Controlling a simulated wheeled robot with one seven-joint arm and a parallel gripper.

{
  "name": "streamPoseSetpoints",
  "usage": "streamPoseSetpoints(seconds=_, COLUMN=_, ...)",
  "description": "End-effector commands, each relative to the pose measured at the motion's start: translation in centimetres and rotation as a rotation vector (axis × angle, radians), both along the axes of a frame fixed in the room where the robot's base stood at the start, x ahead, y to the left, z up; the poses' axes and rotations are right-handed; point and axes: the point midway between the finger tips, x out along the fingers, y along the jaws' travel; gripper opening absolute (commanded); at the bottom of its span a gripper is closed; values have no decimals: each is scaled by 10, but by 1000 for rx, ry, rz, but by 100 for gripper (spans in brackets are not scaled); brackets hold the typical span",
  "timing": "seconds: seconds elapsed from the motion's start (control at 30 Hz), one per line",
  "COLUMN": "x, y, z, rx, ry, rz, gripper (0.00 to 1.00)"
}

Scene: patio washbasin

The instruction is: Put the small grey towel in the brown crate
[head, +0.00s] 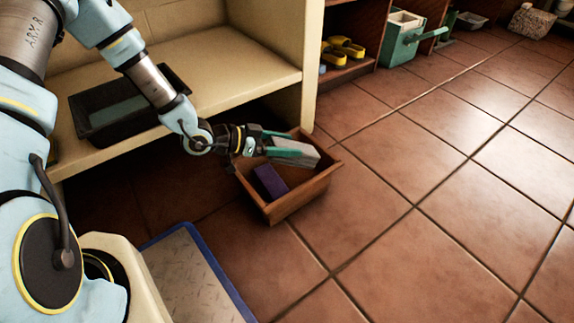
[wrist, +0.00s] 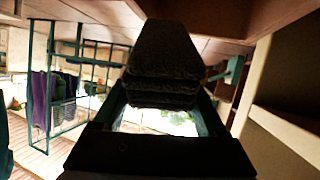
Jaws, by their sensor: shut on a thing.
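The small grey towel (head: 294,153) is a folded block held between the green fingers of my gripper (head: 290,148), which is shut on it. The towel is above the brown crate (head: 297,201), over its far part, and covers some of the far rim. I cannot tell how high it is above the crate's floor. The crate stands on the tiles and has a purple folded cloth (head: 270,181) inside. In the wrist view the towel (wrist: 165,55) shows as a dark stacked block between the fingers (wrist: 165,100).
A cream shelf unit (head: 215,68) stands beside the crate, with a black tray (head: 125,105) on its shelf. A grey mat with a blue edge (head: 190,275) lies in front. Yellow shoes (head: 345,47) and a green bin (head: 405,40) are farther back. Tiles at right are clear.

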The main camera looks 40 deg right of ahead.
Motion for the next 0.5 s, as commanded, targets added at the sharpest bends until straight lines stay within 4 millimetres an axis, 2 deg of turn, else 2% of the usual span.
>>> streamPoseSetpoints(seconds=0.33, x=0, y=0, z=-2, rx=-1, ry=0, rz=0, gripper=4)
streamPoseSetpoints(seconds=0.5, x=0, y=0, z=-26, rx=0, ry=2, rz=0, gripper=4)
